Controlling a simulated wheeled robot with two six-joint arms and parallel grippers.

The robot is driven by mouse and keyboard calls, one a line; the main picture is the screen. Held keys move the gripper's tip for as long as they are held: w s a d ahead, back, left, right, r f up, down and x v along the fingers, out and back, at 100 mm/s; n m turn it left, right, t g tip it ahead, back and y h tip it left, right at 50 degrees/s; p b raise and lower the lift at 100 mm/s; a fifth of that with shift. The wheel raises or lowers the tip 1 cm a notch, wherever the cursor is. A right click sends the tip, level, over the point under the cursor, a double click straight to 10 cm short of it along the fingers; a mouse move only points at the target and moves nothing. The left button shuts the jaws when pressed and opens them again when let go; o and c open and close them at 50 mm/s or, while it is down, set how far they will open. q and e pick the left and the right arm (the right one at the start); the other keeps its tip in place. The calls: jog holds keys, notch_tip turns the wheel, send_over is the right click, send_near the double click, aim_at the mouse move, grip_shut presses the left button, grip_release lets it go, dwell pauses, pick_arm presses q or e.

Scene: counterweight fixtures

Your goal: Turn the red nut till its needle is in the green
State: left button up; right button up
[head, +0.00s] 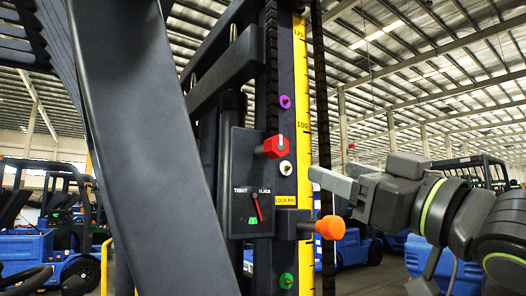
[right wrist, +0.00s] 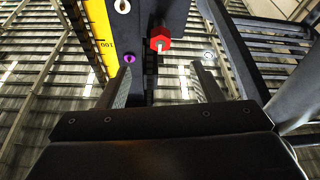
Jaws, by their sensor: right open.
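The red nut (head: 272,147) sticks out of the dark mast, above a gauge (head: 238,205) marked TIGHT at left and SLACK at right. The gauge's red needle (head: 258,207) slants down to the right, its tip just right of the green mark (head: 252,221). My right gripper (head: 317,177) is right of the mast, to the right of and lower than the nut in the head view, and apart from it. In the right wrist view its two fingers are spread and empty, with the red nut (right wrist: 160,39) beyond their tips. My left gripper is not in view.
An orange knob (head: 329,227) sticks out below my right gripper, beside the LOCK PIN label (head: 285,199). Purple (head: 285,102), white (head: 285,168) and green (head: 286,281) knobs sit along the mast near a yellow scale (head: 301,80). A dark slanted beam (head: 140,130) fills the left.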

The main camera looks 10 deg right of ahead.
aim_at(281, 148)
jog(key=p+x, duration=0.2)
jog(key=x, duration=0.3)
jog(key=p+x, duration=0.3)
jog(key=x, duration=0.2)
jog(key=p+x, duration=0.2)
jog(key=x, duration=0.4)
jog(key=shift+r+p, duration=0.3)
jog(key=shift+w+a, duration=0.2)
jog(key=shift+w, duration=0.15)
jog(key=c, duration=1)
